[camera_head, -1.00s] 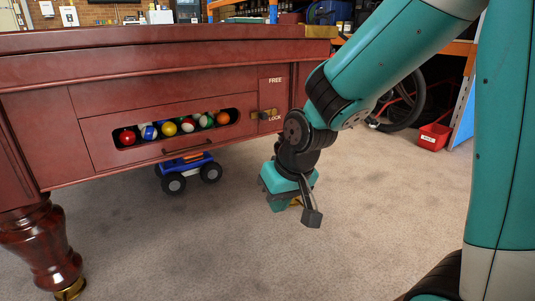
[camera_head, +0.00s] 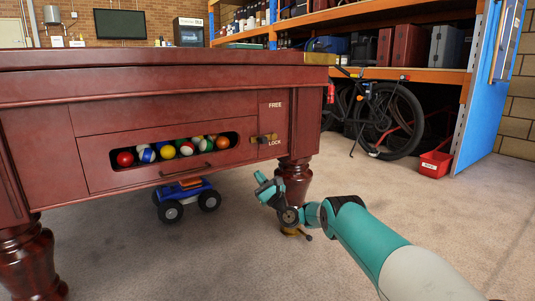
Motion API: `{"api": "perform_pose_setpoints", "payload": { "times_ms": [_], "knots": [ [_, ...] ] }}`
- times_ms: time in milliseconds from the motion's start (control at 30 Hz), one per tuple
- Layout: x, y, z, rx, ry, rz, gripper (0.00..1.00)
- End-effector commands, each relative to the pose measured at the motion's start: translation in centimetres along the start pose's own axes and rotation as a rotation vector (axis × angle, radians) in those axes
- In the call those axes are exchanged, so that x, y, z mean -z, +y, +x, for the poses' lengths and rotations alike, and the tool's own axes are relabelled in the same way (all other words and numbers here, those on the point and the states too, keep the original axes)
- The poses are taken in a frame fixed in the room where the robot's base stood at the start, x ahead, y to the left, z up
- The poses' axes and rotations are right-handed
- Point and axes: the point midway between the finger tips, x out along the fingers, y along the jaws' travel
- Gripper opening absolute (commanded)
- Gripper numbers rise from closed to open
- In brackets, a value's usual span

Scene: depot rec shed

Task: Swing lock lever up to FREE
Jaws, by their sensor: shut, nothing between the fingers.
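The lock lever (camera_head: 264,138) is a small brass and dark piece on the front of the red-brown pool table (camera_head: 190,85). It lies about level, just above the word LOCK and well below the word FREE on the same panel (camera_head: 275,110). My gripper (camera_head: 262,180) is teal and dark, below the lever and apart from it, in front of the table's right leg. It is shut and empty. The fine shape of its fingertips is too small to tell.
A blue toy truck (camera_head: 187,199) stands on the carpet under the table. A bicycle (camera_head: 380,115) and red bin (camera_head: 434,164) are at right. Open carpet lies in front.

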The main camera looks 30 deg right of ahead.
Motion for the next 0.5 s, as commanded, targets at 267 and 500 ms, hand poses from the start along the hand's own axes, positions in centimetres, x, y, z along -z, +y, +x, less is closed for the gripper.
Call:
{"api": "perform_pose_setpoints", "payload": {
  "times_ms": [267, 500],
  "knots": [
    [0.9, -3.1, -6.5, 0.184, -0.167, 0.352, 0.0],
    [0.9, -3.3, -6.9, 0.192, -0.179, 0.376, 0.0]
  ]
}}
